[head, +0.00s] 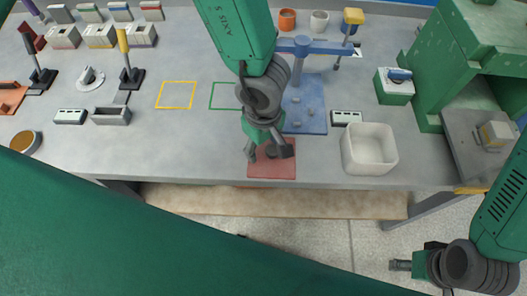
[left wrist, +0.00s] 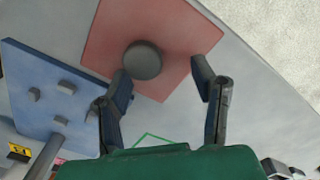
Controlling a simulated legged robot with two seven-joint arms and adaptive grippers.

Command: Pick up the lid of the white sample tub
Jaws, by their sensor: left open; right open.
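My left gripper (head: 268,154) is open above a red square mat (head: 271,172) at the table's front edge. In the left wrist view, a dark grey round piece (left wrist: 143,60) lies on the red mat (left wrist: 115,30), ahead of the open fingers (left wrist: 162,82) and nearer the left one. The fingers are not closed on it. I cannot tell whether this piece is the lid. A small white round cup (head: 319,21) stands at the back, possibly the sample tub. My right gripper (head: 400,265) is open and empty at lower right, off the table's front.
A white square bin (head: 369,152) stands right of the mat. A blue stand (head: 303,110) with a post is just behind the mat. A green machine frame (head: 440,70) is at the right.

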